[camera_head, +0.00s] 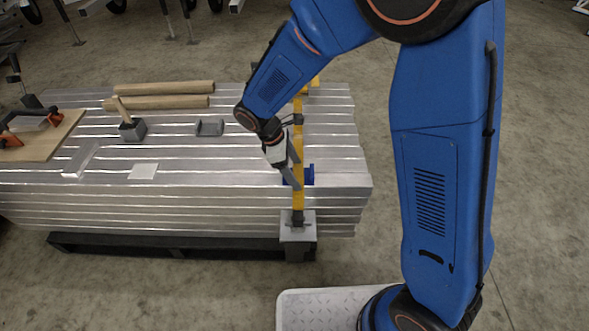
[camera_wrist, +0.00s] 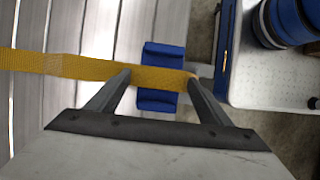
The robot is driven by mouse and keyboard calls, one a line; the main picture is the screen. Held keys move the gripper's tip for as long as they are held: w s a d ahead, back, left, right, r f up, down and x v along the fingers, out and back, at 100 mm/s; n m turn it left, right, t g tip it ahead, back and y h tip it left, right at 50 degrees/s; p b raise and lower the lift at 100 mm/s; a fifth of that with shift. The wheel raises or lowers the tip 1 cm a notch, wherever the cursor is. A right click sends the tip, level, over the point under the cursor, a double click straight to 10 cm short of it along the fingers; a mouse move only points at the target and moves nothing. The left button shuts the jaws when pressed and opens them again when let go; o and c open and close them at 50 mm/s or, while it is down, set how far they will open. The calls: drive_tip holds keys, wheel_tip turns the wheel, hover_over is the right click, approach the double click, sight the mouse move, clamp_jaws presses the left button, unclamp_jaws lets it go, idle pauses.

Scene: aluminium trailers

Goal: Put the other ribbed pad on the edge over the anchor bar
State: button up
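A blue ribbed pad (camera_head: 308,175) sits at the near edge of the aluminium stack, above the anchor bar (camera_head: 297,231). A yellow strap (camera_head: 298,118) runs across the stack and down over this edge. In the wrist view the strap (camera_wrist: 60,66) passes over the middle of the pad (camera_wrist: 162,50), whose blue ends show on both sides. My gripper (camera_head: 292,170) is low at this edge. In the wrist view its fingers (camera_wrist: 160,78) stand apart, one on each side of the pad, with a gap visible on the left; contact on the right is unclear.
The aluminium stack (camera_head: 200,165) carries two wooden poles (camera_head: 165,88), a mallet (camera_head: 128,122), a grey channel-shaped piece (camera_head: 209,127), a pale square (camera_head: 143,171) and an angled metal piece (camera_head: 80,160). A wooden board (camera_head: 40,138) with clamps lies far left.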

drive_tip(key=shift+r, duration=0.15)
drive_tip(key=v, duration=1.2)
drive_tip(key=s+d+r+m+y, duration=0.1)
drive_tip(key=s+d+r+m, duration=0.15)
drive_tip(key=d, duration=0.45)
drive_tip(key=s+d+r+m+t+y, duration=0.1)
drive_tip(key=s+d+r+m, duration=0.1)
drive_tip(key=d+r+m, duration=0.3)
drive_tip(key=s+d+r+m+y, duration=0.1)
drive_tip(key=s+d+r, duration=0.15)
drive_tip(key=d, duration=0.55)
drive_tip(key=s+d+r+m+t+y, duration=0.1)
drive_tip(key=s+d+m+t, duration=0.3)
drive_tip(key=s+d+m, duration=0.5)
drive_tip(key=s+d, duration=0.2)
drive_tip(key=s, duration=0.3)
drive_tip(key=shift+d+y, duration=0.3)
drive_tip(key=shift+d, duration=0.05)
